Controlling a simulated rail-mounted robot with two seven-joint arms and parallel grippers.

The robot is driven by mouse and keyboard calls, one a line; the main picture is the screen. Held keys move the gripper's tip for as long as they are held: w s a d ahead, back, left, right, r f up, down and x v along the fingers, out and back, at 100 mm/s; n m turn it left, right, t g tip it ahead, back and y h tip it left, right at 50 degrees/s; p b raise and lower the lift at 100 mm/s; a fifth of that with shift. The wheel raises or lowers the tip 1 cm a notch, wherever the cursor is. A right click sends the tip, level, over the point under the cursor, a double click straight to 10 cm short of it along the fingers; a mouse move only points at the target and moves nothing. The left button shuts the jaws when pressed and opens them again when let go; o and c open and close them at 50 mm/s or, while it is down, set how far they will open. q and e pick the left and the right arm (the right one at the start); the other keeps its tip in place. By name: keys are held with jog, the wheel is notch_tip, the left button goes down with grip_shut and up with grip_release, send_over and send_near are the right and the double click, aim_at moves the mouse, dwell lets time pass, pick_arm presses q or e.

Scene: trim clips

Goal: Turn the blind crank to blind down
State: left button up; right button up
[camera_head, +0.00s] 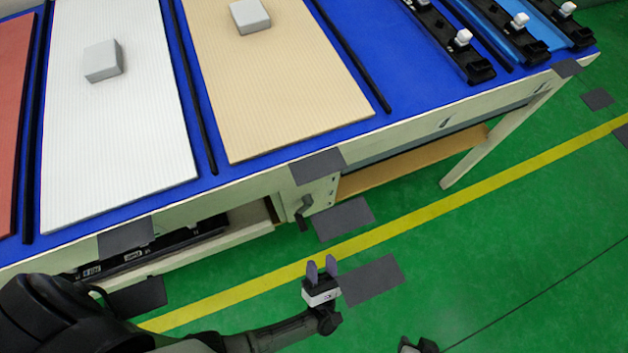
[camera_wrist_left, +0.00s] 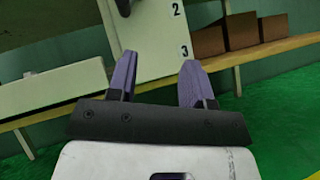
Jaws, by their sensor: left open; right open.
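The blind crank (camera_head: 303,208) is a small grey handle with a dark lower end. It is on the pale panel (camera_head: 322,192) under the table's front edge. In the left wrist view the panel (camera_wrist_left: 150,35) carries the numbers 2 and 3, and a dark part of the crank (camera_wrist_left: 123,6) shows at the top edge, mostly cut off. My left gripper (camera_head: 321,267) is open and empty, in front of and below the crank, apart from it. Its two purple fingers (camera_wrist_left: 156,82) point toward the panel. Of my right gripper (camera_head: 418,346) only a small dark piece shows at the bottom edge.
The blue table (camera_head: 400,80) above holds a white panel (camera_head: 120,130), a tan panel (camera_head: 275,90), grey blocks and black rails. Its edge overhangs the crank. A shelf (camera_head: 415,165) runs below, with brown boxes (camera_wrist_left: 240,33) in the wrist view.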

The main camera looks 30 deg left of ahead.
pick_arm(q)
jog(key=s+a+r+n+g+y, duration=0.1)
jog(key=s+a+n+g+y, duration=0.15)
jog(key=n+y, duration=0.3)
send_near(302, 223)
jog(key=shift+n+h, duration=0.25)
jog(key=x, duration=0.7)
jog(key=shift+w+a, duration=0.2)
jog(key=shift+a, duration=0.15)
jog(key=shift+b+x, duration=0.3)
jog(key=shift+x, duration=0.6)
